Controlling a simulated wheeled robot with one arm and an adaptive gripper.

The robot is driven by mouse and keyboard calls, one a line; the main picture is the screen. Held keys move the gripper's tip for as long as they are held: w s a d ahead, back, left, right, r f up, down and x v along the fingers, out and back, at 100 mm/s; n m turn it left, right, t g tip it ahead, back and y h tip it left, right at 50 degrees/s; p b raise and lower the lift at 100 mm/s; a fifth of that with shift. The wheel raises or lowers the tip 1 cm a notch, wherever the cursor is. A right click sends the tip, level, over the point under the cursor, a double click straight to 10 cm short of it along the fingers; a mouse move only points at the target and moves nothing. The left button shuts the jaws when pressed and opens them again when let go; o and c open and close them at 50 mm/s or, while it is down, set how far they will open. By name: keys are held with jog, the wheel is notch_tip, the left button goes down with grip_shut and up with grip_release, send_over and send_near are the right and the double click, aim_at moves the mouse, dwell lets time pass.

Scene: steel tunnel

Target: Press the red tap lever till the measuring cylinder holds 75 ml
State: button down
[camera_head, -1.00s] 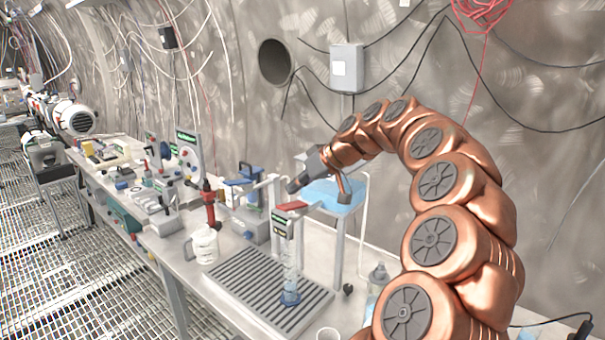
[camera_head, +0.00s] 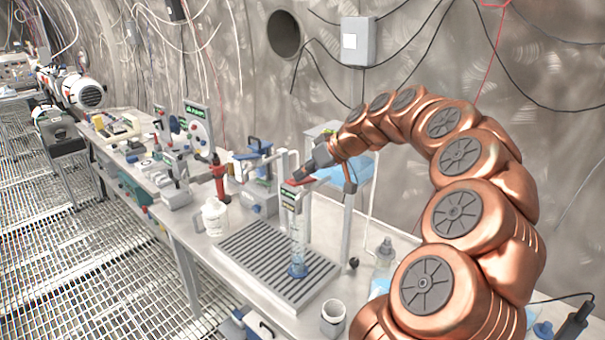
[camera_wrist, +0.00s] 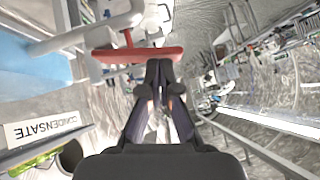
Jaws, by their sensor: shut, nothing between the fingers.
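The red tap lever (camera_head: 304,182) sits at the top of the tap stand; it also shows as a red bar in the wrist view (camera_wrist: 115,55). My gripper (camera_head: 293,179) is shut and empty, its fingertips right at the lever. In the wrist view the closed fingertips (camera_wrist: 159,66) overlap the lever's edge; I cannot tell whether they press on it. The clear measuring cylinder (camera_head: 298,245) stands upright on the slotted drain tray (camera_head: 245,262), below the tap. Its foot is blue. The liquid level is too small to read.
A blue-filled tank (camera_head: 360,172) stands behind the tap. A white jug (camera_head: 214,218) is left of the tray, and a grey cup (camera_head: 333,318) in front of it. A clear bottle (camera_head: 384,255) stands near my arm. The wrist view shows a CONDENSATE label (camera_wrist: 45,128).

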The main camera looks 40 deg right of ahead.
jog(key=f+h+b, duration=0.1)
jog(key=b, duration=0.3)
jog(key=a+f+n+h+b, duration=0.1)
jog(key=b, duration=0.3)
jog(key=shift+s+a+f, duration=0.1)
jog(key=shift+s, duration=0.05)
jog(key=shift+r, duration=0.45)
dwell(0.5)
jog(key=shift+r, duration=0.65)
jog(key=s+d+r, duration=0.2)
jog(key=s+r, duration=0.1)
jog(key=r, duration=0.2)
jog(key=s+d+r+b, duration=0.1)
jog(key=s+d+r, duration=0.1)
jog(key=r, duration=0.4)
jog(key=shift+s, duration=0.7)
